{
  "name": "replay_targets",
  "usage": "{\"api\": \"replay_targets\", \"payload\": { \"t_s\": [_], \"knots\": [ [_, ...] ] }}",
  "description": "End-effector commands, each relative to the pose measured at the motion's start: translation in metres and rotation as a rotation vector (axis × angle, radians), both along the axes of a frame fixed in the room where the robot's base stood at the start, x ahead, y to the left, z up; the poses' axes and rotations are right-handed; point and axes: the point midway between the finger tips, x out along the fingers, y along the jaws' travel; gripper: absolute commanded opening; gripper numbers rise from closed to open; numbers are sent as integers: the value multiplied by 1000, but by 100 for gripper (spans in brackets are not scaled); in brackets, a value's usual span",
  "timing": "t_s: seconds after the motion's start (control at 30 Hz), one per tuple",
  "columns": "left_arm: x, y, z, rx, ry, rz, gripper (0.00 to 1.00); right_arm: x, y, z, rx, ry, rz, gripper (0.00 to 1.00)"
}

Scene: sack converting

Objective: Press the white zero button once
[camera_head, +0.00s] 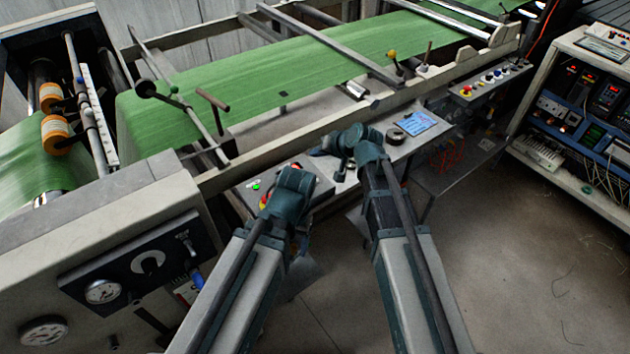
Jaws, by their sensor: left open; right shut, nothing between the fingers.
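A small control box (318,185) with a green button (256,186) and red and yellow parts at its left sits on the shelf below the green web. My grippers and arms cover much of it. I cannot make out which small pale spot there is the white zero button. My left gripper (291,184) is open, low over the box; its fingertips are hard to make out. My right gripper (326,147) is shut and empty, above and right of the left one, near the back of the shelf. I cannot tell whether either touches anything.
A second button panel (490,84) stands at the right of the machine. A blue sheet (415,123) and a dark roll (395,135) lie on the shelf. A gauge panel (140,265) is at lower left, an instrument rack (590,110) at right.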

Motion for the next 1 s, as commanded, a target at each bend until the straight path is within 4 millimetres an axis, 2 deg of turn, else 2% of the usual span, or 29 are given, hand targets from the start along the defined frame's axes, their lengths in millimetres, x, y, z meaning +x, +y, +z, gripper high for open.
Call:
{"api": "replay_targets", "payload": {
  "t_s": [0.27,0.7,0.83,1.0],
  "knots": [
    [0,0,-21,0,0,0,71,0,0,-21,-1,0,1,0],
    [0,0,-79,0,0,0,71,0,0,-79,-1,1,1,0],
    [0,0,-87,0,0,0,71,0,0,-87,-1,1,1,0],
    [0,0,-88,0,0,0,71,0,0,-88,-1,1,1,0]
  ]
}}
